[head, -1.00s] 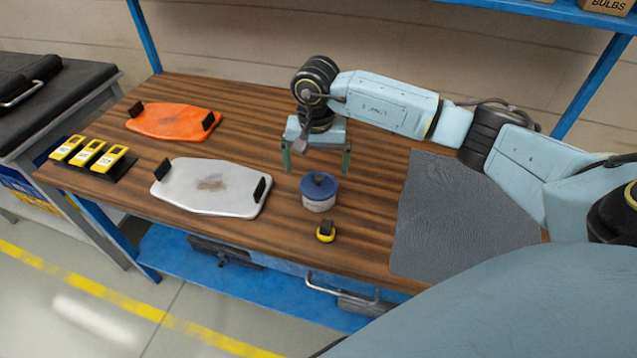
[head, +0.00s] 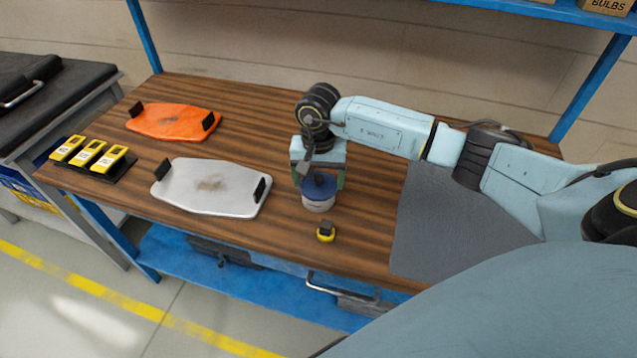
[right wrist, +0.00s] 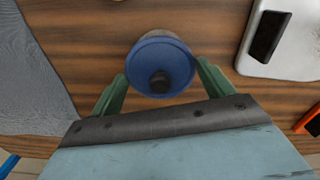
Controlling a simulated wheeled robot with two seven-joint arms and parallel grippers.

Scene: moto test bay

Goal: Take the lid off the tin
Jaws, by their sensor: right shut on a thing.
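The tin (head: 318,206) is a small pale round can standing upright on the wooden bench (head: 370,235). Its blue lid (head: 321,191) with a dark knob sits on top, and shows in the right wrist view too (right wrist: 172,54). My right gripper (head: 319,183) is lowered over the tin from behind, its green fingers on either side, shut on the lid. In the right wrist view, the fingers of the right gripper (right wrist: 163,78) flank the lid, which hides most of the tin. My left gripper is not in view.
A white panel (head: 207,203) and an orange panel (head: 170,123) with black handles lie to the left, near yellow devices (head: 89,153). A grey mat (head: 455,215) lies to the right.

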